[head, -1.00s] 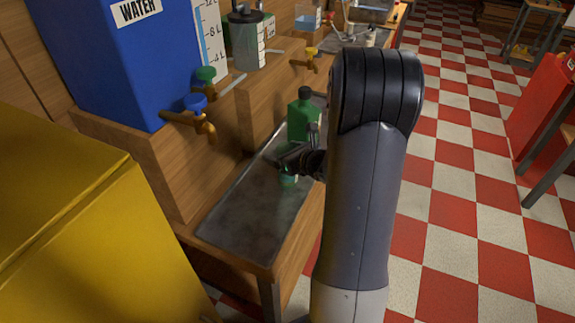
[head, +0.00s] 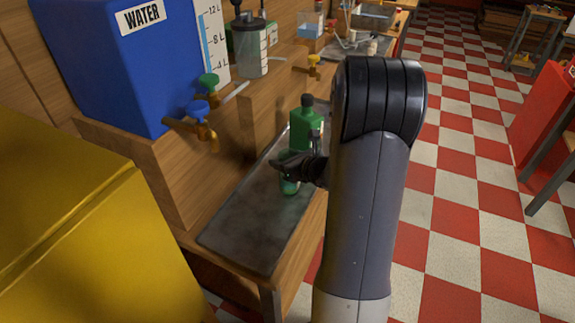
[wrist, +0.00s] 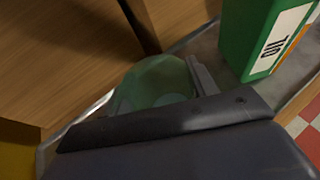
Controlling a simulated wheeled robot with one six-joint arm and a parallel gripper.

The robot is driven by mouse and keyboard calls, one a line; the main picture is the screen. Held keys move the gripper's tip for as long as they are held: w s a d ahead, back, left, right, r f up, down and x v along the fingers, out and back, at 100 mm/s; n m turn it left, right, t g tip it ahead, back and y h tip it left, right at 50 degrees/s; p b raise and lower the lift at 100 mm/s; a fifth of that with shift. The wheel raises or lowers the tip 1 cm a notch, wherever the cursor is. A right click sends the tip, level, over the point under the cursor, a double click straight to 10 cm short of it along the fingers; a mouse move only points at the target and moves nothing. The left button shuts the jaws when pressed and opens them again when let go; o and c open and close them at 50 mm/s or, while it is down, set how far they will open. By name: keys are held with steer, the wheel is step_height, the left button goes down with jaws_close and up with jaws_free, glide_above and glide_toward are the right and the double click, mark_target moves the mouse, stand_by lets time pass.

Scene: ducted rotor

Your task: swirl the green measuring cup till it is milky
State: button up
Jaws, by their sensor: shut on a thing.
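The green measuring cup (head: 289,187) is small and translucent, at or just above the metal tray, just in front of the green bottle in the head view. My gripper (head: 283,167) is shut on it, and its fingers and wrist hide the cup's upper part there. In the wrist view the cup (wrist: 155,82) shows its green see-through wall beyond my dark gripper (wrist: 175,105). Paler rounded shapes show through the wall, but I cannot tell how cloudy the contents are. I cannot tell whether the cup's base touches the tray.
The green oil bottle (head: 306,130) stands close behind the cup. The near part of the metal tray (head: 250,232) is bare. The wooden step with a blue water tank (head: 120,70) and its taps rises to the left. A yellow box (head: 90,230) fills the near left.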

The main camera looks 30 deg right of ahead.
step_height(320, 180, up, 15)
steer(key=p, duration=0.5)
steer(key=shift+p, duration=0.4)
steer(key=shift+a, duration=3.2)
steer(key=d, duration=0.6)
steer(key=shift+d, duration=0.25)
steer(key=shift+a, duration=0.1)
